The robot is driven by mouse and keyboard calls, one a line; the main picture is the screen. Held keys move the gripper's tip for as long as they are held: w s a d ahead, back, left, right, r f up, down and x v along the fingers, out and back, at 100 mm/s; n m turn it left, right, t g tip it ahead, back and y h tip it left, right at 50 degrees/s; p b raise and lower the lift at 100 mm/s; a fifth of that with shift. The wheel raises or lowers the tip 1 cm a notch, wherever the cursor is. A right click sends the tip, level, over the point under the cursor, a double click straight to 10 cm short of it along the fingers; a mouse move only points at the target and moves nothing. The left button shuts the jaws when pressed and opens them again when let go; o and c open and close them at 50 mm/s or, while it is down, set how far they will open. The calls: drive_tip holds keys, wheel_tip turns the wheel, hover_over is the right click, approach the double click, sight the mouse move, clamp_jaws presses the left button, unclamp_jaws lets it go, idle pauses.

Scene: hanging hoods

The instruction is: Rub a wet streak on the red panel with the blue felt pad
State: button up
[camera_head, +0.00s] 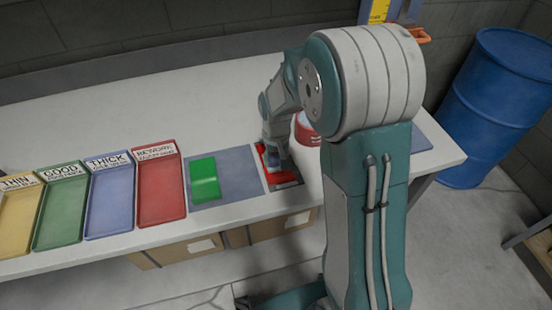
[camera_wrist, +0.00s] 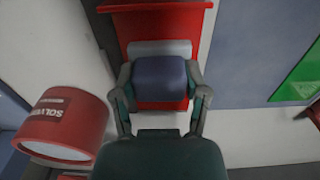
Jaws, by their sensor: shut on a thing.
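My gripper (camera_wrist: 160,92) is shut on the blue felt pad (camera_wrist: 159,78), with one finger on each side of it. The pad is over the red panel (camera_wrist: 160,22), which shows beyond and beneath it in the wrist view. I cannot tell whether the pad touches the panel. A pale grey band (camera_wrist: 160,47) shows along the pad's far edge; I cannot tell whether it is the wet streak or something else. In the head view my gripper (camera_head: 277,160) is low over the red panel (camera_head: 284,183) near the table's front edge, and it hides part of the panel.
A red solvent can (camera_wrist: 62,125) stands close by, left in the wrist view. A green panel (camera_head: 204,179) lies on a grey-blue mat (camera_head: 238,180). Several labelled trays, including the red rework tray (camera_head: 160,190), stand left. The table's back left (camera_head: 130,105) is clear.

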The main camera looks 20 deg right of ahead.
sight(276, 157)
drive_tip(key=shift+s+r, duration=0.15)
drive_tip(key=shift+s, duration=0.15)
wheel_tip(276, 157, up, 4)
drive_tip(key=shift+w+f, duration=0.15)
drive_tip(key=shift+f, duration=0.05)
drive_tip(key=shift+r, duration=1.95)
drive_tip(key=shift+f, duration=0.1)
